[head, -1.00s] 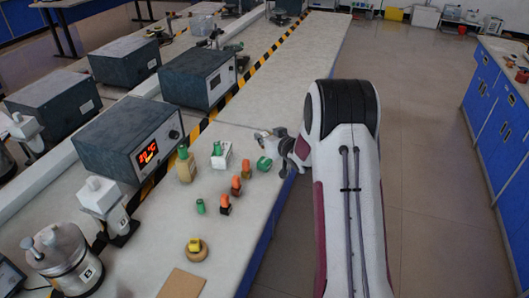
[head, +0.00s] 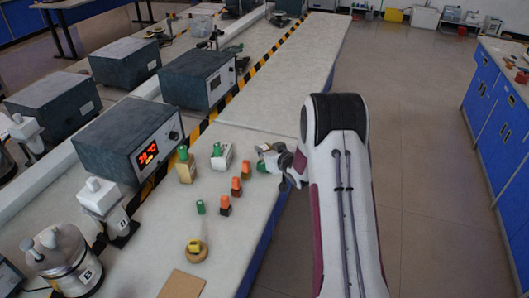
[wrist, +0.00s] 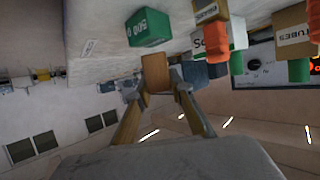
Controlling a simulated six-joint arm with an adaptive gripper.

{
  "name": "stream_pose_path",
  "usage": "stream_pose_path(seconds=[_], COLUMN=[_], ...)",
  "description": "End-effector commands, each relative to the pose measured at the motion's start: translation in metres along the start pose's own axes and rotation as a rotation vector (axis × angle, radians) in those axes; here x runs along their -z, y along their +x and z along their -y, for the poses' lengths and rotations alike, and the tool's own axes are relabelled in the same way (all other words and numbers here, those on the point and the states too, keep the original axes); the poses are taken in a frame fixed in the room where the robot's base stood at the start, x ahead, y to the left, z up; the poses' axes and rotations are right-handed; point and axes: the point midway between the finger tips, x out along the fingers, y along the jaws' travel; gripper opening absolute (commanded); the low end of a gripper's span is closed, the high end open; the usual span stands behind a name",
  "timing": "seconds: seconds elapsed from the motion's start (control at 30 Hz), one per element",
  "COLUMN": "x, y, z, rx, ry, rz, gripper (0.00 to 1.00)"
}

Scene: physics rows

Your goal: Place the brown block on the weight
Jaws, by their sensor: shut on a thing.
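My gripper (wrist: 158,78) is shut on a brown block (wrist: 156,72), held between its fingertips in the wrist view. The weight is a green block marked 500 G (wrist: 147,27), just above the brown block in that picture. The two look close, but I cannot tell whether they touch. In the head view my gripper (head: 272,153) is over the near right side of the bench, beside and above the green weight (head: 261,166). The held block is too small to make out clearly there.
A yellow cube (head: 195,244) sits on a round wooden disc. The bench (head: 280,95) is clear beyond.

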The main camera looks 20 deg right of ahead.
Motion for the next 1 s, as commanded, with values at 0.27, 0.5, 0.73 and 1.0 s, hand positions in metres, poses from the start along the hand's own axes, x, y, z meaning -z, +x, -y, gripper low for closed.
stream_pose_path(seconds=[0.27,0.5,0.73,1.0], x=[-0.0113,-0.0116,-0.0140,-0.0140], y=[0.0046,0.0046,0.0056,0.0055], z=[-0.0001,-0.0001,0.0000,0.0000], rx=[-0.001,0.000,0.000,0.000], ry=[0.000,0.000,0.000,0.000], rz=[0.000,0.000,0.000,0.000], gripper=[0.00,0.00,0.38,0.38])
